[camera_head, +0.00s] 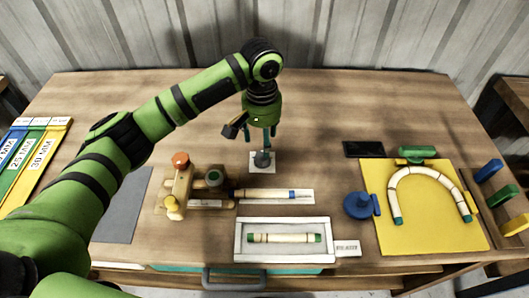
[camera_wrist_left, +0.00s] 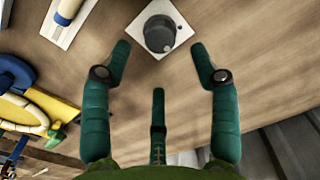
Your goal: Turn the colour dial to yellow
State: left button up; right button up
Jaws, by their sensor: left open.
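The dial (camera_head: 263,158) is a dark grey knob on a small square white plate (camera_head: 257,168) on the wooden table, near the middle of the head view. In the left wrist view the knob (camera_wrist_left: 159,34) and its plate show at the top, just beyond the fingertips. In the left wrist view the open fingers (camera_wrist_left: 160,62) are apart from the knob. My right gripper is not in view.
A wooden jig (camera_head: 190,188) with orange and yellow knobs stands front left of the dial. A white tray (camera_head: 284,222) holds a short rattan piece. A yellow board (camera_head: 440,238) with a bent rattan arch lies right. A black slab (camera_head: 363,149) lies nearer the dial.

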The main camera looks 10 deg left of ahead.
aim_at(262, 155)
pick_arm(q)
notch_tip(262, 155, down, 2)
jog(key=shift+f+p, duration=0.2)
jog(key=shift+p, duration=0.15)
notch_tip(262, 155, down, 4)
jog(key=shift+f+p, duration=0.1)
jog(key=shift+p, duration=0.2)
jog(key=shift+f, duration=0.15)
jog(key=c, duration=1.1)
jog(key=shift+c, duration=0.2)
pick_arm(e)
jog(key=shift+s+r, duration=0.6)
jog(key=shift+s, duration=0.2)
